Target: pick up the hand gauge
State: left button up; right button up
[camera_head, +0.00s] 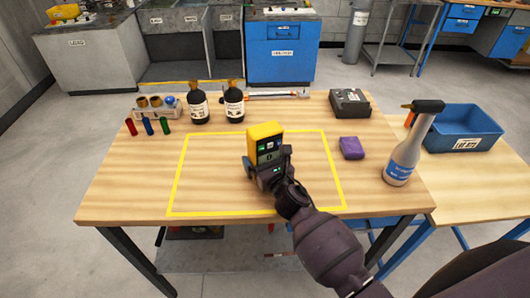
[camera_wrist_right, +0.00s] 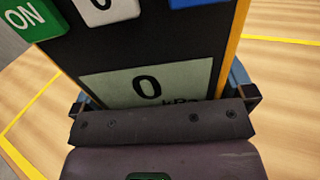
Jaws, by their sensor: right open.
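The hand gauge (camera_head: 264,135) is a yellow and black box in the yellow outline on the table, and it looks upright. In the right wrist view its dark face (camera_wrist_right: 150,45) fills the upper middle, with green, white and blue buttons and a display reading 0 kPa. My right gripper (camera_head: 267,164) is open at the gauge's near, lower side. In the right wrist view its blue-grey fingers (camera_wrist_right: 165,95) show at the left and right of the face. Whether they touch it cannot be told. The gauge's base is hidden. My left gripper is not in view.
Two dark bottles (camera_head: 234,105), a small rack (camera_head: 156,108) and coloured vials (camera_head: 148,126) stand at back left. A black box (camera_head: 349,102), a purple block (camera_head: 352,148) and a spray bottle (camera_head: 405,155) are at right. The yellow outline (camera_head: 176,180) is otherwise clear.

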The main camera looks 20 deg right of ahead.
jog(key=shift+r, duration=0.1)
jog(key=c, duration=0.9)
